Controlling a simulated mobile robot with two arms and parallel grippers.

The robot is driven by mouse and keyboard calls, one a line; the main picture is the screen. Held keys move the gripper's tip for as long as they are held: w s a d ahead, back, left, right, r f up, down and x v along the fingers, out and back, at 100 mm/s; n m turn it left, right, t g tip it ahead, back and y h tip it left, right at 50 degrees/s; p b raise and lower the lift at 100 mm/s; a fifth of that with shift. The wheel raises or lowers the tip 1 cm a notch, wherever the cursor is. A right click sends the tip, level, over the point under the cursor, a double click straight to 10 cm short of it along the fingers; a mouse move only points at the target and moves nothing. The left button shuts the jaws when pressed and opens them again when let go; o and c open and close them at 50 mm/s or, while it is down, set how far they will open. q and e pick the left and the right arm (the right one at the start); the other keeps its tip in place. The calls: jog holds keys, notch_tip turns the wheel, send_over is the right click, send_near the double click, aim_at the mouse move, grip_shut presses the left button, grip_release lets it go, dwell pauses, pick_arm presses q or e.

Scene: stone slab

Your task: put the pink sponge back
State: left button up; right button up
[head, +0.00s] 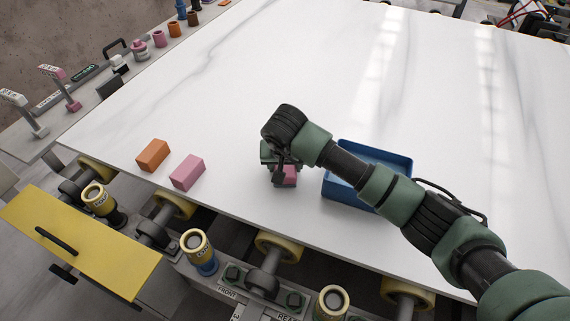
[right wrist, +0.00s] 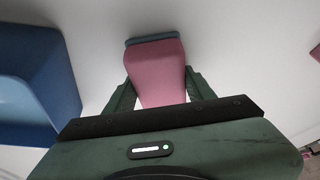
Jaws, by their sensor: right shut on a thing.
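My right gripper (head: 281,174) is shut on a pink sponge (head: 287,178), just left of the blue tray. In the right wrist view the pink sponge (right wrist: 155,70) sits between the two dark green fingers, with a grey-blue layer at its far end. In the head view the gripper hides part of the sponge. I cannot tell whether it touches the slab. The open blue tray (head: 397,160) stands on the slab, partly hidden by my right arm; it also shows at the left of the right wrist view (right wrist: 45,85). My left gripper is not in view.
A pink block (head: 187,172) and an orange block (head: 153,155) lie on the white stone slab (head: 250,80) near its front left edge. Rollers and a yellow panel (head: 75,240) lie below the front edge. The slab's middle and back are clear.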

jog(key=shift+f, duration=0.15)
jog(key=o, duration=1.2)
jog(key=shift+r, duration=0.5)
jog(key=b+v, duration=0.1)
jog(key=v, duration=0.9)
jog(key=shift+s+r+b, duration=0.2)
jog(key=shift+r+b, duration=0.1)
jog(key=shift+b, duration=0.1)
jog(key=shift+s+r, duration=0.15)
jog(key=shift+r, duration=0.2)
